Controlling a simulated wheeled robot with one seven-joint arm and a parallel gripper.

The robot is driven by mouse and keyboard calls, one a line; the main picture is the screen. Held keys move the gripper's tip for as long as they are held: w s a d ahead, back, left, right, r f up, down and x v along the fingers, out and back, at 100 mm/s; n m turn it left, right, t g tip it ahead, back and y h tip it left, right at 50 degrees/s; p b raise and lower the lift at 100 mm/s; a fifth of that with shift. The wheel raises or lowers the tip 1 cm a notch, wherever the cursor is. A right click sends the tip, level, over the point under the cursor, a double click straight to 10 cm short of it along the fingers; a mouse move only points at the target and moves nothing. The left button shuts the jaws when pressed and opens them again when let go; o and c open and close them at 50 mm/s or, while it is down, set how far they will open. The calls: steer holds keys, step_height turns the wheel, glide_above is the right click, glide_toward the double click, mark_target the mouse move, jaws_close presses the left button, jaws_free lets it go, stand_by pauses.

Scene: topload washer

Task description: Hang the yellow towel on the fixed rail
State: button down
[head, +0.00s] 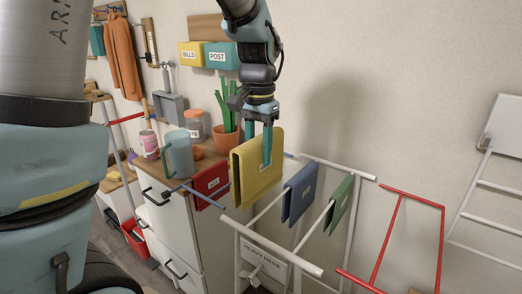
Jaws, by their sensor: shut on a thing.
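The yellow towel (250,184) is folded, with a pale label on its side, and hangs upright from my gripper (259,148). The teal fingers are shut on its upper part. It is in front of the red towel (211,183) and left of the blue towel (299,192), over the left part of the white drying rack (275,251). I cannot tell whether it touches a rail. A blue-grey rail (206,201) shows at its lower left. Which rail is the fixed one is not clear.
A green towel (340,201) hangs right of the blue one. A red frame (413,200) stands at the right, and a white rack (491,190) is by the wall. A cabinet (171,219) with a watering can (179,158) and plant pot (224,140) stands behind left.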

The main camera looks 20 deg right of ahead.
steer(key=b, duration=0.2)
glide_toward(315, 224)
steer(key=shift+f+b, duration=4.45)
steer(key=shift+f, duration=1.6)
steer(key=shift+c, duration=1.8)
jaws_free()
step_height(315, 224, up, 11)
steer(key=shift+f+b, duration=0.1)
steer(key=shift+b, duration=0.25)
